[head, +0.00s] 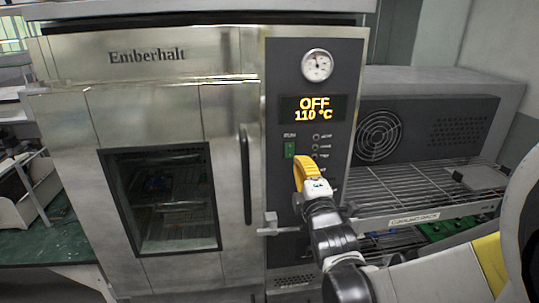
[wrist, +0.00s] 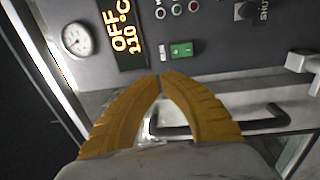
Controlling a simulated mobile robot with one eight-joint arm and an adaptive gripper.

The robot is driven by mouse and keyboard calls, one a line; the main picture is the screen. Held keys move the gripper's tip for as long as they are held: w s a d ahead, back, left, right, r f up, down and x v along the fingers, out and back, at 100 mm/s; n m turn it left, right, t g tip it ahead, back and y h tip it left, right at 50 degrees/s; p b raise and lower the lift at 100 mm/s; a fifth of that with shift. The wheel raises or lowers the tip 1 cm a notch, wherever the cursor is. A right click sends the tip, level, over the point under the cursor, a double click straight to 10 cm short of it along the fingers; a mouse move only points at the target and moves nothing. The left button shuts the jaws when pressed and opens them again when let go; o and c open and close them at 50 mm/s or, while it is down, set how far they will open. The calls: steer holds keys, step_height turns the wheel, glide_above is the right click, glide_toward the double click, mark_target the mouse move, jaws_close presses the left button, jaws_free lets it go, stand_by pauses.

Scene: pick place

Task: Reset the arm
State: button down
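My gripper (head: 303,172) has yellow fingers and is raised in front of the oven's dark control panel (head: 283,70), just below and right of the green switch (head: 290,150). In the wrist view the fingertips (wrist: 160,76) meet, with nothing between them. The green switch (wrist: 182,49) shows just beyond the tips, apart from them as far as I can tell. The display (head: 314,109) reads OFF and 110 °C. My arm hides the lower part of the panel.
The steel oven's windowed door (head: 170,200) is closed, with a vertical dark handle (head: 246,175) and a grey latch lever (head: 270,226) below my gripper. A wire cooling rack (head: 400,190) stands right. A green-topped table (head: 50,245) is at left.

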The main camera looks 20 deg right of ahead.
stand_by(0.4)
steer(key=s+a+f+m+g+y+b, duration=0.3)
steer(key=s+a+f+m+g+b, duration=0.15)
steer(key=a+f+m, duration=0.5)
steer(key=s+a+f+m+g+y+b, duration=0.1)
steer(key=s+a+f+m+g+b, duration=0.1)
steer(key=s+f, duration=0.3)
steer(key=s+a+f+m+g+y+b, duration=0.1)
steer(key=s+a+f+m+g+b, duration=0.1)
steer(key=s+f+g, duration=0.3)
steer(key=s+a+f+m, duration=0.1)
steer(key=s, duration=0.2)
steer(key=shift+s+a, duration=0.35)
steer(key=shift+f, duration=0.1)
